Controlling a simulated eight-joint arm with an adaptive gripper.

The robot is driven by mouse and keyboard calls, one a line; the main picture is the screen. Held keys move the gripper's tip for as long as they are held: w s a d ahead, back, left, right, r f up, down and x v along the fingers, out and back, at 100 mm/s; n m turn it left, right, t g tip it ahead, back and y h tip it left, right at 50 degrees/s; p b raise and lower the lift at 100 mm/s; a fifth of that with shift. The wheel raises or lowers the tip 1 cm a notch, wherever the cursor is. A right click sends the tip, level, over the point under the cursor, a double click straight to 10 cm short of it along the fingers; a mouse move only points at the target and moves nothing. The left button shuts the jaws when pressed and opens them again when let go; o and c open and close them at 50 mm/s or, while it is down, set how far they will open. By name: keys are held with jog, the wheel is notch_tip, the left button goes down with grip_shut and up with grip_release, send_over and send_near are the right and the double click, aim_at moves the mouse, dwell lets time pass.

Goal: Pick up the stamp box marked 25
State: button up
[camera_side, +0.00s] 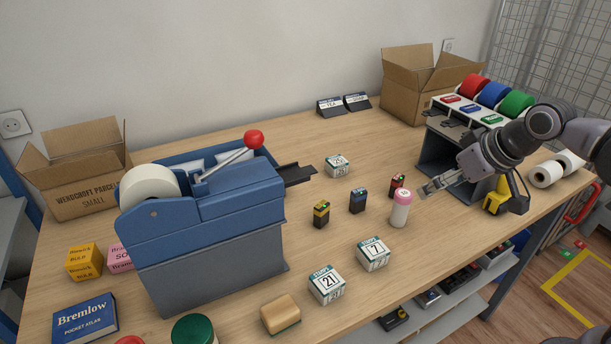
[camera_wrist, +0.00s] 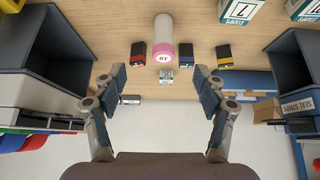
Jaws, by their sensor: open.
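Three white and teal stamp boxes stand on the counter. One shows 7 in the side view (camera_side: 373,254) and at the top of the wrist view (camera_wrist: 239,11). One shows 21 (camera_side: 326,285). The third stamp box (camera_side: 337,166) is farther back, near the blue machine's dark chute; its number is too small to read surely. My gripper (camera_side: 428,188) is open and empty above the counter's right side, apart from all three boxes. Its two fingers frame the wrist view (camera_wrist: 160,78).
The blue machine (camera_side: 205,230) is at left, a tape rack (camera_side: 440,157) at right.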

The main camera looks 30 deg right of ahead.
jog(key=w+r, duration=0.3)
jog(key=w, duration=0.5)
jog(key=g, duration=0.2)
send_near(339, 162)
jog(key=x, duration=0.4)
jog(key=shift+w+d, duration=0.1)
jog(key=shift+w, duration=0.3)
jog(key=shift+s+x, duration=0.15)
jog(key=shift+x, duration=1.35)
jog(key=shift+s+x, duration=0.15)
jog(key=shift+x, duration=1.35)
jog(key=shift+f, duration=0.1)
jog(key=c, duration=1.3)
